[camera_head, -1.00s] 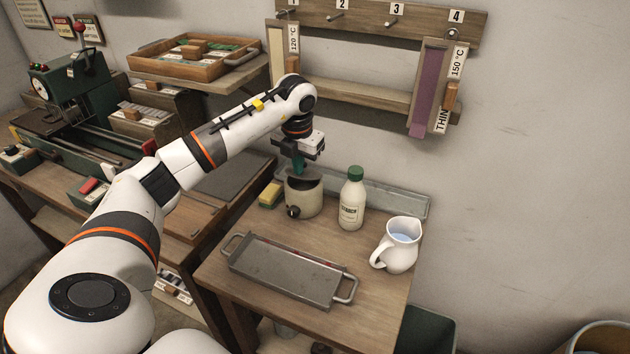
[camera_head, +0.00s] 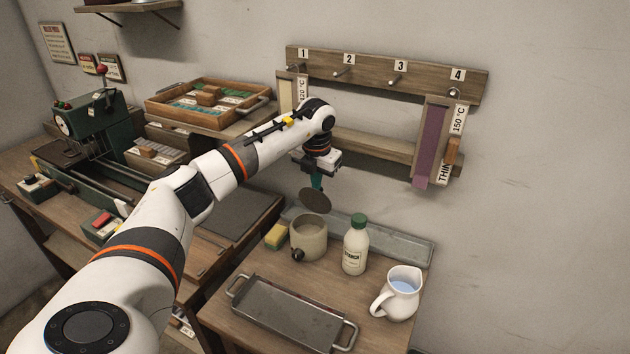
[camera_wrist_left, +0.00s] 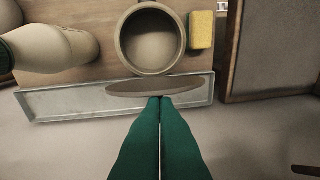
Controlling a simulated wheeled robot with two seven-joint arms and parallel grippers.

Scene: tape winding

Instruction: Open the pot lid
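The pot (camera_head: 309,238) is a beige cylinder with a dark knob on its front, standing on the small table. It is uncovered, and its empty-looking inside shows in the left wrist view (camera_wrist_left: 151,40). My left gripper (camera_head: 317,186) is above and behind the pot. Its green fingers are shut on the round dark lid (camera_head: 315,202), which is tilted and clear of the pot. In the left wrist view the lid (camera_wrist_left: 153,87) shows nearly edge-on at the fingertips (camera_wrist_left: 161,99); the gripped part is hidden. My right gripper is not in view.
A starch bottle (camera_head: 356,246) stands right of the pot, and a white water jug (camera_head: 398,293) further right. A yellow sponge (camera_head: 277,236) is at the left. A metal tray (camera_head: 289,314) lies in front. A shallow metal trough (camera_head: 396,244) runs along the wall behind.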

